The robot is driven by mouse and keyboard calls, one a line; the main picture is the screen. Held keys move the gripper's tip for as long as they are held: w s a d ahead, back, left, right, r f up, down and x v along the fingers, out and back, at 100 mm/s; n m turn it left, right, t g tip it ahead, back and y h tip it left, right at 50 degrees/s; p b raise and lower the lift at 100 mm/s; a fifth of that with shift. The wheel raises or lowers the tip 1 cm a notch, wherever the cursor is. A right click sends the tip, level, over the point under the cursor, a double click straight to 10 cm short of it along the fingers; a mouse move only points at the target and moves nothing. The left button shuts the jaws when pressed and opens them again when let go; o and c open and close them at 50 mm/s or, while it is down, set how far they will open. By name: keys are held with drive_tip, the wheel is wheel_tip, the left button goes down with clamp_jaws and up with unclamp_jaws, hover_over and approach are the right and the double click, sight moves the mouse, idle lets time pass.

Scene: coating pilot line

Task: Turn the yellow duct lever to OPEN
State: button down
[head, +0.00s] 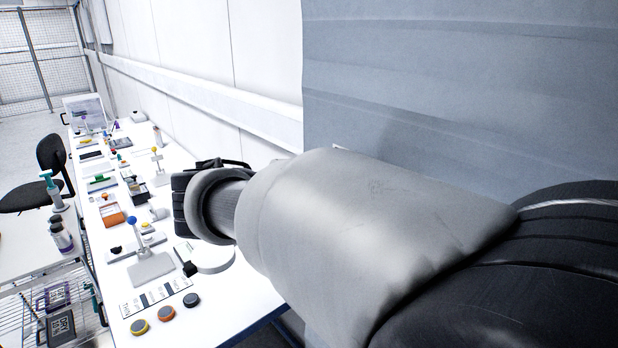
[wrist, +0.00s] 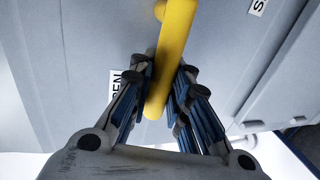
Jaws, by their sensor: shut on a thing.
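The yellow duct lever (wrist: 174,50) runs down the middle of the wrist view in front of a grey duct panel (wrist: 90,40), leaning a little, with its lower end toward the left. My gripper (wrist: 164,82) is shut on the lower part of the lever, one finger on each side. A white label with dark letters ending in "PEN" (wrist: 116,86) sits just left of the fingers, partly hidden by them. A second label starting with "S" (wrist: 258,6) is cut off at the upper right. In the head view my arm hides the lever and the fingers.
In the head view a long white bench (head: 225,300) holds many small items, with a blue-knobbed stand (head: 150,262) and round buttons (head: 166,313) near my arm. A grey panel (head: 450,80) fills the right. A black chair (head: 52,155) stands at the left.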

idle(0.3)
drive_tip(key=c, duration=2)
unclamp_jaws()
drive_tip(key=shift+r, duration=0.1)
drive_tip(key=o, duration=0.3)
drive_tip(key=shift+s+a, duration=0.1)
drive_tip(key=shift+a, duration=0.1)
drive_tip(key=shift+o, duration=0.9)
drive_tip(key=shift+d, duration=0.1)
drive_tip(key=v, duration=1.2)
